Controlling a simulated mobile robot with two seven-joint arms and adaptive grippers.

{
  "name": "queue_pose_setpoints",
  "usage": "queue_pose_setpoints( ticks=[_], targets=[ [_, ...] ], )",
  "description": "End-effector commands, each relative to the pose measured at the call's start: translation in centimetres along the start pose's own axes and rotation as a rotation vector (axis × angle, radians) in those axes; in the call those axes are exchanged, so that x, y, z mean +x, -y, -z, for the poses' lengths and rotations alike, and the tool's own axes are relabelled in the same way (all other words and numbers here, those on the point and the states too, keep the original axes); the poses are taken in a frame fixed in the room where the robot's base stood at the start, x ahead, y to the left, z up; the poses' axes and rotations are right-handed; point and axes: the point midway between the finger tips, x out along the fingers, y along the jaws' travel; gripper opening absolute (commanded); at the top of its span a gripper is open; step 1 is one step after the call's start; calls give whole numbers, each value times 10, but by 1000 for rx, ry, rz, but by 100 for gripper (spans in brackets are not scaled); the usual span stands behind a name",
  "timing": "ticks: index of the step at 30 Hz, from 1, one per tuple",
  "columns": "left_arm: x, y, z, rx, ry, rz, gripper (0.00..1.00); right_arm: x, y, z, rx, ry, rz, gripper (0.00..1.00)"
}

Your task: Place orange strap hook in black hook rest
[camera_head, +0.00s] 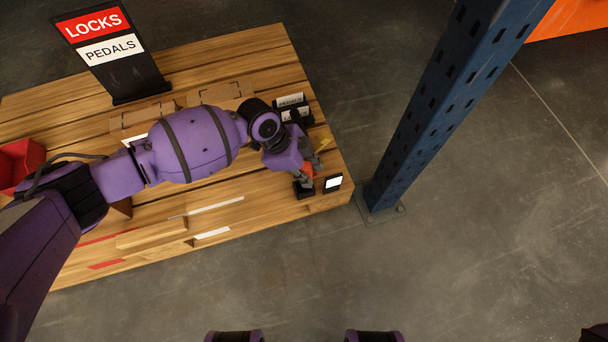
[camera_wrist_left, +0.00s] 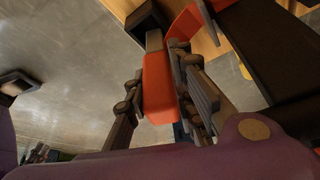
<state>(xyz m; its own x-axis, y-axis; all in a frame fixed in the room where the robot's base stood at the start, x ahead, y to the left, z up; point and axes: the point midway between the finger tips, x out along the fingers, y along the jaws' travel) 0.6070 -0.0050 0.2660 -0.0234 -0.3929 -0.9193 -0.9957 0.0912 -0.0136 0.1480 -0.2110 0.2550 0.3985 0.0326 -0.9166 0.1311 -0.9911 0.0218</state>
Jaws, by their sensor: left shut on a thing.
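My left gripper (camera_head: 309,174) is at the right end of the wooden table, with its fingers pointing down. It is shut on the orange strap hook (camera_head: 307,169), of which only a small part shows in the head view. In the left wrist view the orange hook (camera_wrist_left: 158,88) sits between the two fingers (camera_wrist_left: 160,95). A small black block, which looks like the black hook rest (camera_head: 304,191), is right below the fingertips near the table's front edge. A dark block also shows past the hook in the left wrist view (camera_wrist_left: 148,17). I cannot tell whether hook and rest touch.
A small black stand with a white label (camera_head: 333,183) is just right of the rest. A black labelled holder (camera_head: 292,106) stands behind the gripper. A LOCKS/PEDALS sign (camera_head: 108,50) and a red bin (camera_head: 18,162) are farther left. A blue post (camera_head: 425,115) rises right of the table.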

Motion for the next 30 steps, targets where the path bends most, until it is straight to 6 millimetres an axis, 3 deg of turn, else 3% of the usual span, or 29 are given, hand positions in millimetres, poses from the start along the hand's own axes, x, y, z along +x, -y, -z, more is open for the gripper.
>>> queue_pose_setpoints(
  ticks=[1,7,8,12,23,30],
  targets=[
    [14,-5,-11,-4,13,-10,0,4,0,-2,0,2,0,0],
    [17,-8,-16,-5,20,-14,0,4,0,-1,2,1,0,0],
    [18,-9,-17,-6,22,-16,24,4,1,0,3,1,0,0],
    [17,-9,-16,-6,20,-14,42,3,1,-1,4,2,0,0],
    [11,-6,-12,-3,14,-8,42,2,1,-3,6,5,-1,0],
    [-30,-4,-10,-2,13,-5,42,-13,0,1,5,0,-3,0]
  ],
)
